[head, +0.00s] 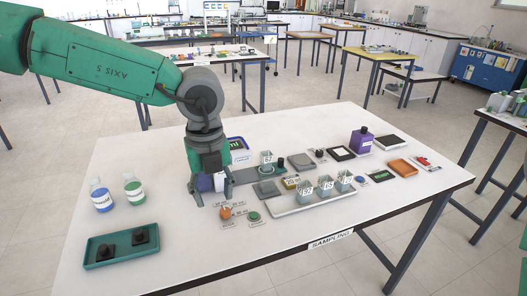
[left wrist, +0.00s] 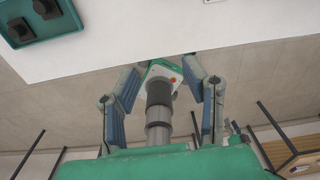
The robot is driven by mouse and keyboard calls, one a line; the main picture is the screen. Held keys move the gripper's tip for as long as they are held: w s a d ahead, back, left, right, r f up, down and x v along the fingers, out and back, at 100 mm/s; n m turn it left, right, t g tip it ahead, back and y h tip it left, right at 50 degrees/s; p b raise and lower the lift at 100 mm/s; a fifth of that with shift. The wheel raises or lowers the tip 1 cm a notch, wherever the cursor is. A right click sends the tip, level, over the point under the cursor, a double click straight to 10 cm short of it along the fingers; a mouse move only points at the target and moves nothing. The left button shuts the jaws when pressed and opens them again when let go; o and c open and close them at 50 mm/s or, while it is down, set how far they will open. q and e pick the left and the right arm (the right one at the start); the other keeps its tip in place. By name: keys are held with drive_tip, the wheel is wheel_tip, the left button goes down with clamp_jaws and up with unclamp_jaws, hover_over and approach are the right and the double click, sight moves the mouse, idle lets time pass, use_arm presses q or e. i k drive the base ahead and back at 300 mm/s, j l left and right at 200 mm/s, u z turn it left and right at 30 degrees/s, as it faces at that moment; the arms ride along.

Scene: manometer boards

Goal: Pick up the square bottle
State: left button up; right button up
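A square purple bottle (head: 362,140) with a dark cap stands upright at the back right of the table in the head view. A second blue-purple and white thing (head: 206,183) shows between the fingers of my left gripper (head: 213,195). It is largely hidden, and I cannot tell its full shape. The left gripper points down over the table with its fingers spread apart. Its tips show lower in the picture than that thing, and no grip on it is visible. The left wrist view shows neither bottle clearly. I do not see my right gripper.
Two round bottles, blue (head: 102,197) and green (head: 134,188), stand at left. A teal tray (head: 92,263) lies near the front-left corner. Small labelled cups stand on a pale tray (head: 290,209) to the gripper's right, among flat items. The table front middle is clear.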

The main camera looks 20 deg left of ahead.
sight(266, 157)
drive_tip(key=i, duration=1.1)
